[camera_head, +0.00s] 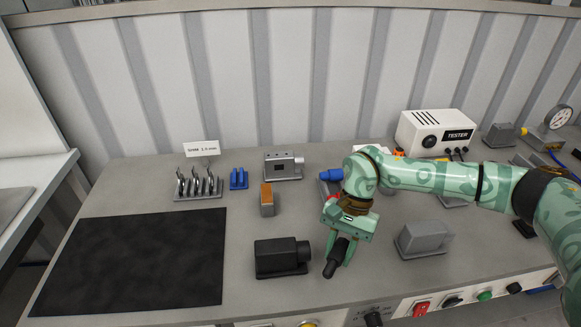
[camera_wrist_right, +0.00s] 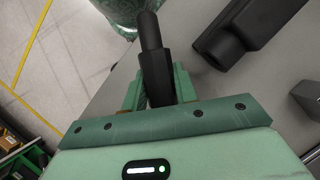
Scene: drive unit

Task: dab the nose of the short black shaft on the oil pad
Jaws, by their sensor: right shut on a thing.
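My right gripper (camera_head: 343,248) is shut on a short black shaft (camera_head: 334,265) above the front of the bench. The shaft is tilted, its thinner end pointing down and toward the front. In the right wrist view the shaft (camera_wrist_right: 155,64) sits between the green fingers, with its narrower end pointing away from the palm. I cannot tell for certain which thing is the oil pad; a small grey block with an orange-brown face (camera_head: 267,199) stands left of the gripper, and my right arm hides part of the bench behind it. My left gripper is not in view.
A black motor-like block (camera_head: 282,258) stands close left of the shaft, and a grey block (camera_head: 423,238) stands right. A black mat (camera_head: 135,260) covers the left side. A rack (camera_head: 198,188), blue parts (camera_head: 238,178), a grey housing (camera_head: 283,166) and a tester (camera_head: 435,132) stand farther back.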

